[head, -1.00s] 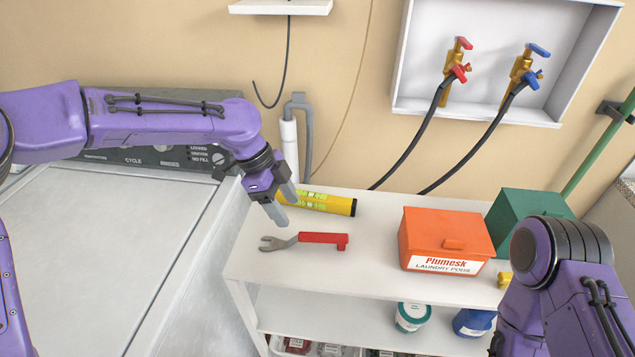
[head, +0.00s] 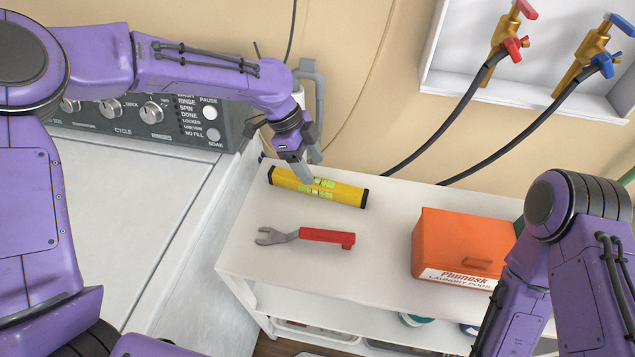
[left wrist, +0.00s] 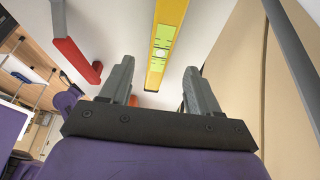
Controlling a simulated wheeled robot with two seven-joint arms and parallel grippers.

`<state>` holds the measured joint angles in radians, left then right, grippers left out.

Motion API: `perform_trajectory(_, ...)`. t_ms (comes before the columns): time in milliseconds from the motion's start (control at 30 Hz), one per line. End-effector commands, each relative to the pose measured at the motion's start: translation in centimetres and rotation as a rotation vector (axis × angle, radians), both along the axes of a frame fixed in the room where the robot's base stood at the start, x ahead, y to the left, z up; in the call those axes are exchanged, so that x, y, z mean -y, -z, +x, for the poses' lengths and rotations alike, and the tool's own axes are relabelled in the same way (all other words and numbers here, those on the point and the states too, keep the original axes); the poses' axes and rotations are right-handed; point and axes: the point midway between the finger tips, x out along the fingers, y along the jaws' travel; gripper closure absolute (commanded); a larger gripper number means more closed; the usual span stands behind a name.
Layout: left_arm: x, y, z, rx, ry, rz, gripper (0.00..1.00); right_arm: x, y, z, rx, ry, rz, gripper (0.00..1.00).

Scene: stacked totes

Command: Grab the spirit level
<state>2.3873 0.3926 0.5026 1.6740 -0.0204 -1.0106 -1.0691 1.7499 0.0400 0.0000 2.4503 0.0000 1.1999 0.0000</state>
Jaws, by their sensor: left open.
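The yellow spirit level (head: 340,191), with black end caps and green vials, lies flat near the back of the white shelf top. It also shows in the left wrist view (left wrist: 167,40), running up and away between and beyond the fingers. My left gripper (head: 309,178) is open and empty, with its fingertips over the level's left half in the head view. It also shows in the left wrist view (left wrist: 160,75). I cannot tell whether the fingertips touch the level. My right arm (head: 560,250) shows at the right, but its gripper is out of the picture.
A red-handled wrench (head: 318,236) lies in front of the level. An orange laundry pods box (head: 460,240) stands to the right. The washing machine's control panel (head: 150,122) is at the left, and the wall is close behind. Black hoses (head: 440,125) come down behind the shelf.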

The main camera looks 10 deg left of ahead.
Motion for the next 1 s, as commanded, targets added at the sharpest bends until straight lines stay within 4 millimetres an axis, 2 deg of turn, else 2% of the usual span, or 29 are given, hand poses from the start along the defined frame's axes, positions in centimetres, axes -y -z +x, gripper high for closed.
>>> perform_trajectory(267,0.9,3.8,-0.3,-0.005,-0.001,0.001,0.38,0.0,-1.5,0.0,0.000,0.000,0.000,0.57)
perform_trajectory(400,1.5,5.7,-0.3,-0.001,-0.003,0.001,0.38,0.0,-1.6,0.0,0.000,0.000,0.000,0.57)
perform_trajectory(633,1.6,6.0,-0.3,0.001,-0.004,0.000,0.38,0.0,-1.5,0.0,0.000,0.000,0.000,0.57)
perform_trajectory(667,1.6,6.0,-0.3,0.001,-0.004,0.000,0.45,0.0,-1.5,0.0,0.000,0.000,0.000,0.57)
perform_trajectory(700,1.6,6.0,-0.3,0.001,-0.004,0.000,0.58,0.0,-1.5,0.0,0.000,0.000,0.000,0.57)
perform_trajectory(833,1.6,6.0,-0.3,0.001,-0.004,0.000,1.00,0.0,-1.5,0.0,0.000,0.000,0.000,0.57)
perform_trajectory(1000,1.6,5.9,-0.3,0.002,-0.004,0.000,1.00,0.0,-1.5,0.0,0.000,0.000,0.000,0.57)
